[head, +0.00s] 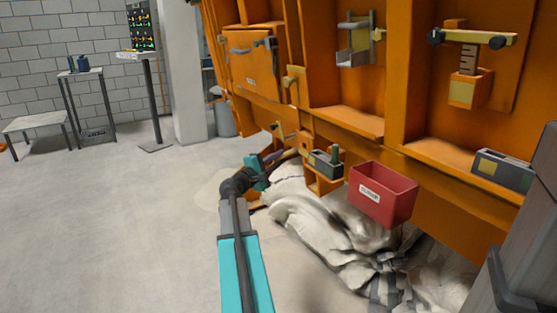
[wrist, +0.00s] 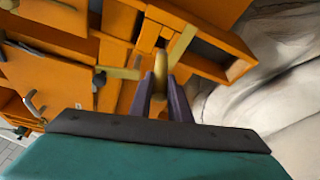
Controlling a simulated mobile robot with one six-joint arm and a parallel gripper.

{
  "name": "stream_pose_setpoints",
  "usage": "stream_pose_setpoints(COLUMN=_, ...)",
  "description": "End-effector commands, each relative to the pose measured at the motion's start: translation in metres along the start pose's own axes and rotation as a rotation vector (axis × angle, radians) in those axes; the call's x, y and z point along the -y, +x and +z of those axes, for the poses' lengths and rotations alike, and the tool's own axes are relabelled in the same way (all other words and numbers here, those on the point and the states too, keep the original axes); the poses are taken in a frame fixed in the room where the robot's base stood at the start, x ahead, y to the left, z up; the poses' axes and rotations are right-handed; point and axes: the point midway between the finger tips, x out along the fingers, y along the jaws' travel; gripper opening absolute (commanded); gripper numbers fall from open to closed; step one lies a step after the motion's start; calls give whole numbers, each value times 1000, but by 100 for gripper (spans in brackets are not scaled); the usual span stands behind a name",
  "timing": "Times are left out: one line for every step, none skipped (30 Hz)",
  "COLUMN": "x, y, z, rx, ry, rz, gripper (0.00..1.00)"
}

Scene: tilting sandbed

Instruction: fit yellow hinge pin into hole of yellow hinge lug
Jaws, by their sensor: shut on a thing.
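My gripper (wrist: 162,80) has purple fingers shut on the yellow hinge pin (wrist: 160,62). The pin sticks out beyond the fingertips toward the orange structure in the wrist view. In the head view my gripper (head: 273,157) is at the lower left part of the orange structure, and the pin there is small and hard to make out. In the wrist view the pin's far end is close to a small orange-yellow block, but I cannot tell whether this is the yellow hinge lug. I see no hole, and I cannot tell whether the pin touches anything.
Yellowish bars (wrist: 183,44) (wrist: 121,73) flank the pin closely. In the head view, a dark grey box (head: 324,164) and a red bin (head: 383,194) sit right of my gripper. Crumpled pale cloth (head: 320,225) lies below. The floor at left is open.

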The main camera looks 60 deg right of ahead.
Motion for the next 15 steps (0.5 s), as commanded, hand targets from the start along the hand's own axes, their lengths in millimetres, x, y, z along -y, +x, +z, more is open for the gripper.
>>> stream_pose_setpoints(x=-1, y=0, z=0, rx=0, ry=0, rz=1, gripper=0)
stream_pose_setpoints(x=-1, y=0, z=0, rx=0, ry=0, rz=1, gripper=0)
stream_pose_setpoints(x=-1, y=0, z=0, rx=0, ry=0, rz=1, gripper=0)
stream_pose_setpoints(x=-1, y=0, z=0, rx=0, ry=-1, rz=1, gripper=0)
stream_pose_setpoints(x=-1, y=0, z=0, rx=0, ry=-1, rz=1, gripper=0)
stream_pose_setpoints(x=-2, y=0, z=0, rx=0, ry=-1, rz=1, gripper=0)
stream_pose_setpoints(x=-2, y=0, z=0, rx=0, ry=-1, rz=1, gripper=0)
stream_pose_setpoints(x=-2, y=-1, z=0, rx=0, ry=-1, rz=1, gripper=0)
stream_pose_setpoints(x=-2, y=-1, z=0, rx=0, ry=-1, rz=0, gripper=0)
stream_pose_setpoints(x=-3, y=-1, z=0, rx=0, ry=-1, rz=0, gripper=0)
stream_pose_setpoints(x=-3, y=-2, z=0, rx=0, ry=-2, rz=0, gripper=0)
stream_pose_setpoints(x=-4, y=-2, z=0, rx=0, ry=-2, rz=0, gripper=0)
stream_pose_setpoints(x=-4, y=-3, z=-1, rx=0, ry=-2, rz=0, gripper=0)
stream_pose_setpoints(x=-5, y=-4, z=-1, rx=0, ry=-1, rz=0, gripper=0)
stream_pose_setpoints(x=-5, y=-4, z=-1, rx=0, ry=-2, rz=0, gripper=0)
